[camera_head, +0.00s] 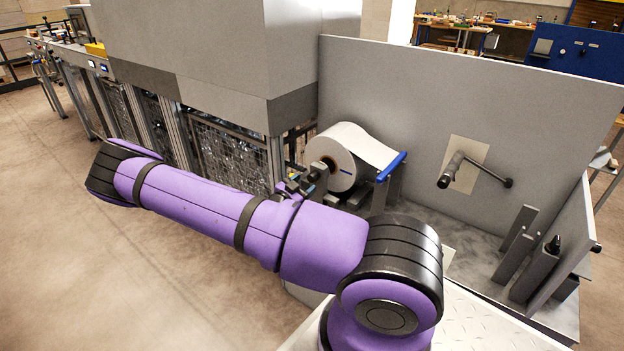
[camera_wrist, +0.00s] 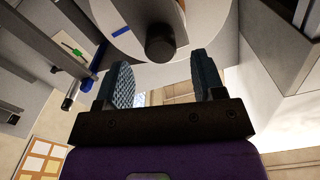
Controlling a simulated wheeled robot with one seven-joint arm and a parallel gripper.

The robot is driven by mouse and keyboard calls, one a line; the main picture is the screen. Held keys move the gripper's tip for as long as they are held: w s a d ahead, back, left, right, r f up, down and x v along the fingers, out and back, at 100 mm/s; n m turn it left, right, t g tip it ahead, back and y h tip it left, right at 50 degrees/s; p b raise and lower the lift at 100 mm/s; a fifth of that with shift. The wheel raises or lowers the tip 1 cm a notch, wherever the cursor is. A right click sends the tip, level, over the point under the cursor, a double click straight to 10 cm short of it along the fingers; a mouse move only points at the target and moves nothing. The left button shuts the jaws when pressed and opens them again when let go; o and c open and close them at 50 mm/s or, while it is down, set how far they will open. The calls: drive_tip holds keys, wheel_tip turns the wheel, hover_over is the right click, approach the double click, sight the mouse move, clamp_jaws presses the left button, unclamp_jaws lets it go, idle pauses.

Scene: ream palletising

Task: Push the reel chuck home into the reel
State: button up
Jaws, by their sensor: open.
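The white paper reel (camera_head: 343,150) sits on a stand behind my purple arm in the head view. In the wrist view the reel's pale end face (camera_wrist: 125,40) fills the top middle. The reel chuck (camera_wrist: 160,42) shows as a dark round end at the reel's centre. My gripper (camera_wrist: 162,76) is open, with its two ribbed fingers spread to either side below the chuck, and nothing shows between them. The fingers look apart from the chuck. How deep the chuck sits in the reel cannot be told. In the head view my arm partly hides the area before the reel.
A grey machine housing (camera_head: 200,60) stands left of the reel. A blue-edged bar (camera_head: 391,166) is close to its right. A grey panel with a black crank handle (camera_head: 452,170) stands further right. Upright grey plates (camera_head: 515,245) stand at the right. Open floor lies at the left.

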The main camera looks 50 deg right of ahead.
sight(310, 179)
drive_tip(key=shift+w+d, duration=0.2)
drive_tip(key=shift+d, duration=2.3)
